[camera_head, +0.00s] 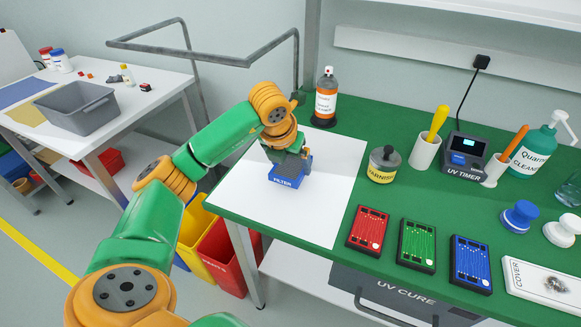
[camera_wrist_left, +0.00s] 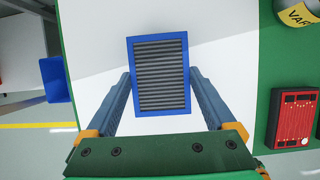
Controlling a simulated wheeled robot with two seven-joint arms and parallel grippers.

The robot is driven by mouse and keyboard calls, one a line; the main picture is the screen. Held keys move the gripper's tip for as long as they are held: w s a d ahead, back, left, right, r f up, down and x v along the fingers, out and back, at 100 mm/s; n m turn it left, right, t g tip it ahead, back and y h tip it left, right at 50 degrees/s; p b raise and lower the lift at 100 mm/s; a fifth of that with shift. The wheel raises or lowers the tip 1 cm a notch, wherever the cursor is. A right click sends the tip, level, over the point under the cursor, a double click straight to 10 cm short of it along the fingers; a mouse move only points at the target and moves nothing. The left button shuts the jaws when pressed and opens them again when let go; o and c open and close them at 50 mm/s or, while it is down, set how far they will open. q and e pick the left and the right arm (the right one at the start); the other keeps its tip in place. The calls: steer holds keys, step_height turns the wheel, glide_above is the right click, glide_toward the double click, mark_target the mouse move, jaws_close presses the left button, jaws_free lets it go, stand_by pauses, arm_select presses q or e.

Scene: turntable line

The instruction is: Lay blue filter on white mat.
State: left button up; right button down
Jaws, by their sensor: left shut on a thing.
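The blue filter (camera_head: 284,181) is a small blue-framed block lettered FILTER, over the white mat (camera_head: 320,213) on the green bench. In the left wrist view the filter (camera_wrist_left: 160,74) shows grey pleats inside its blue frame. My left gripper (camera_head: 290,163) comes down on the filter from above, with a finger along each of its two long sides, and is shut on it. The filter looks level and lies within the mat's outline; I cannot tell whether its underside touches the mat. The left wrist view shows the mat (camera_wrist_left: 222,45) around it. My right gripper is not in view.
An orange-labelled bottle (camera_head: 326,98) stands at the mat's far edge. A varnish jar (camera_head: 383,165) and a red circuit board (camera_head: 368,231) stand right of the mat. Green and blue boards, a UV timer (camera_head: 463,155) and bottles lie farther right. The mat's remaining surface is clear.

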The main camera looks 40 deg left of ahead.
arm_select(q)
steer(key=shift+f, duration=0.85)
steer(key=o, duration=1.2)
steer(key=shift+r, duration=0.1)
steer(key=p+v, duration=0.1)
steer(key=v, duration=1.1)
steer(key=shift+s+d, duration=0.1)
